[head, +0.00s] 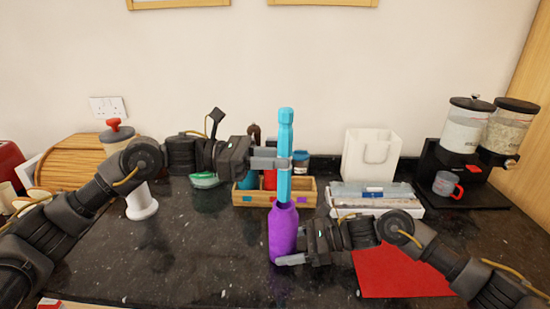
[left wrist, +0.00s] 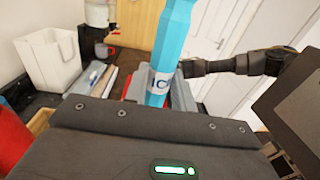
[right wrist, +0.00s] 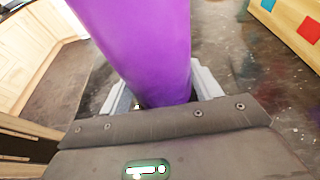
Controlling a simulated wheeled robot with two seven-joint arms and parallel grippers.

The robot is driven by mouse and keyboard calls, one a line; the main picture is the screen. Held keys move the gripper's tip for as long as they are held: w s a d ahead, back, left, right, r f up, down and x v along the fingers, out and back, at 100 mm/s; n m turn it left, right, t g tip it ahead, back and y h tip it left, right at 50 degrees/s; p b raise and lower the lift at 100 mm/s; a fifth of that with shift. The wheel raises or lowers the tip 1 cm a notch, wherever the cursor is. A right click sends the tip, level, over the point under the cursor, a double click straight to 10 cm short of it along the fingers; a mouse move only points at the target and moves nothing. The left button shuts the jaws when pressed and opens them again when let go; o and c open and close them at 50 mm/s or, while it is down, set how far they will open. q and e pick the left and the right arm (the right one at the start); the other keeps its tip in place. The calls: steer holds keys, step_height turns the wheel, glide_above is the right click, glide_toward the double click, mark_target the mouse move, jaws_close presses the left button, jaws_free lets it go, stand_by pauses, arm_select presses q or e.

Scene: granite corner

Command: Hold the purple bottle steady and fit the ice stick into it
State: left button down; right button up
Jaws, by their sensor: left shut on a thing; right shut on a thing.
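The purple bottle (head: 283,232) stands upright near the middle of the counter in the head view. My right gripper (head: 290,259) is shut on its lower part, and the bottle fills the middle of the right wrist view (right wrist: 140,45). The light-blue ice stick (head: 285,135) is upright directly above the bottle. My left gripper (head: 284,160) is shut around the stick's middle; the stick also shows in the left wrist view (left wrist: 174,40). The stick's lower end meets the bottle's mouth in the head view. I cannot tell how far inside it is.
A wooden box (head: 308,191) with jars stands just behind the bottle. A red mat (head: 400,272) lies to the right. A white bag (head: 371,155), a tray (head: 375,198) and a dispenser stand (head: 455,175) are at the back right. The counter's front left is mostly clear.

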mark_target(275, 204)
arm_select(q)
steer(key=shift+f, duration=5.45)
steer(key=c, duration=1.1)
jaws_free()
steer(key=shift+f, duration=0.1)
steer(key=a, duration=1.2)
steer(key=shift+w+r, duration=0.2)
steer(key=shift+w, duration=0.1)
arm_select(e)
steer(key=shift+f, duration=0.1)
steer(key=o, duration=0.8)
steer(key=shift+o, duration=0.2)
steer(key=shift+d, duration=0.1)
